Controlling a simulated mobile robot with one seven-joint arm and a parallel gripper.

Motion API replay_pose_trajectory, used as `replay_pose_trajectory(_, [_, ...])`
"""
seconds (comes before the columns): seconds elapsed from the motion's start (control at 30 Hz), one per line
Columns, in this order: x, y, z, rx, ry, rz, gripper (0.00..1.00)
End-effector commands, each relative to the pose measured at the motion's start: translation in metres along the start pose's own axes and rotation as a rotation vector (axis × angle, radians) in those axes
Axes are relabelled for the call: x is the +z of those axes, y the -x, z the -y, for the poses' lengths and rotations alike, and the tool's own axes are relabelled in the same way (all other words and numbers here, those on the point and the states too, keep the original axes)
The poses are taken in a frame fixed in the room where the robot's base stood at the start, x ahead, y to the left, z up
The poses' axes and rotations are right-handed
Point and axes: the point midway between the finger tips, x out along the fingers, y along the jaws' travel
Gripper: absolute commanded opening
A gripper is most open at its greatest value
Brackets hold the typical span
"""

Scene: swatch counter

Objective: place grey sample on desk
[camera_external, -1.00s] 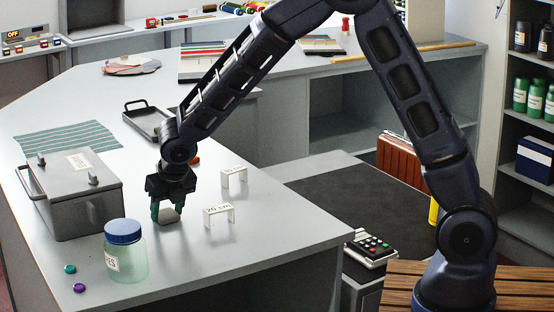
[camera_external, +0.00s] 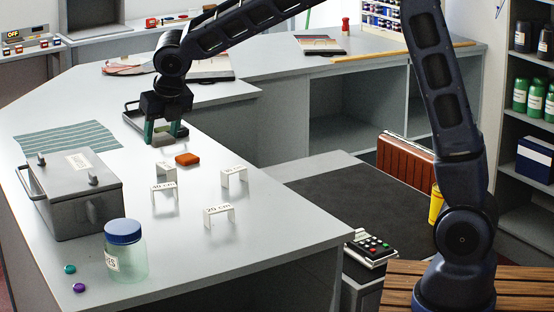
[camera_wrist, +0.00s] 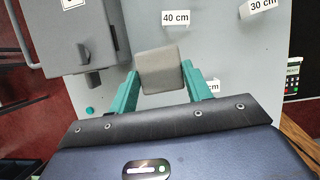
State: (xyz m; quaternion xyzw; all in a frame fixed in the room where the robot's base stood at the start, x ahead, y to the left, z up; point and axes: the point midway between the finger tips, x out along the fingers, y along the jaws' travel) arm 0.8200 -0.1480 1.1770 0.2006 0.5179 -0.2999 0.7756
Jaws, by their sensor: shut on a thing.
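The grey sample (camera_external: 162,140) is a small rounded block held between the teal fingers of my gripper (camera_external: 165,131). In the wrist view the grey sample (camera_wrist: 160,70) sits between both fingertips of my gripper (camera_wrist: 160,76). My gripper is shut on it and points down, with the sample raised above the grey desk (camera_external: 285,225). An orange-brown sample (camera_external: 188,159) appears just below and right of the gripper in the external view.
White distance markers, 40 cm (camera_external: 164,188), 20 cm (camera_external: 219,211) and another (camera_external: 234,174), stand on the desk. A grey lidded box (camera_external: 75,200), a glass jar (camera_external: 125,255), a striped cloth (camera_external: 68,138) and a dark tray (camera_external: 133,124) are nearby. The desk's front right is clear.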

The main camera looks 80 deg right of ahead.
Motion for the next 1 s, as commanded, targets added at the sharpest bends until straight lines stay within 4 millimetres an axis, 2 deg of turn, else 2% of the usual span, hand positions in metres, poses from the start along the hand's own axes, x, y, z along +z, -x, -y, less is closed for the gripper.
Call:
replay_pose_trajectory(0.27, [0.004, 0.005, 0.002, -0.004, -0.006, -0.001, 0.28])
replay_pose_trajectory(0.37, [0.012, -0.002, 0.011, -0.018, -0.04, -0.002, 0.28])
replay_pose_trajectory(0.47, [0.025, -0.016, 0.029, -0.047, -0.109, -0.002, 0.28])
replay_pose_trajectory(0.77, [0.08, -0.076, 0.119, -0.18, -0.426, -0.002, 0.28])
replay_pose_trajectory(1.0, [0.112, -0.121, 0.202, -0.287, -0.685, -0.001, 0.28])
